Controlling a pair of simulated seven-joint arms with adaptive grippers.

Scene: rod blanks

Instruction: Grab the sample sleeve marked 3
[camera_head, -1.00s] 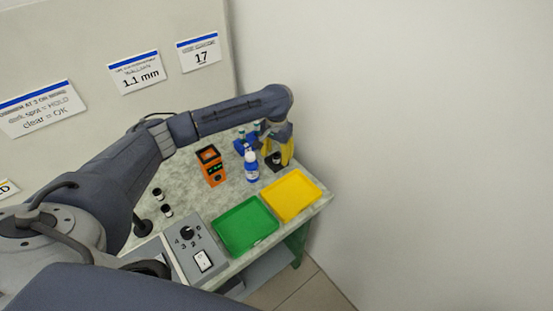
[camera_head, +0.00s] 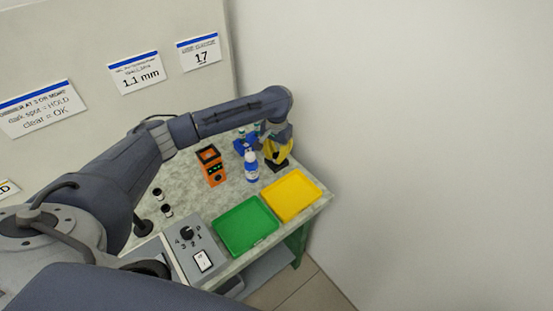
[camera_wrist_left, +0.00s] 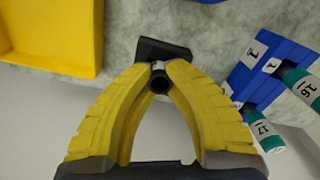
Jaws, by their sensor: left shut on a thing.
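My left gripper (camera_head: 279,158) is at the far right of the table, above and around a small black block (camera_wrist_left: 165,48). In the left wrist view its yellow fingers (camera_wrist_left: 159,72) are shut on a small dark sleeve (camera_wrist_left: 160,84) with a pale band at its top. The sleeve looks hollow at its near end. No number on it can be read. The sleeve is at or just over the black block; I cannot tell whether it touches it. My right gripper is not in view.
A blue rack (camera_wrist_left: 270,75) with green-capped tubes marked 16 and 17 stands close beside the gripper. A blue-white bottle (camera_head: 251,166), an orange device (camera_head: 212,166), a yellow tray (camera_head: 291,196) and a green tray (camera_head: 245,226) are nearby. Two black-and-white pieces (camera_head: 167,210) stand at left.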

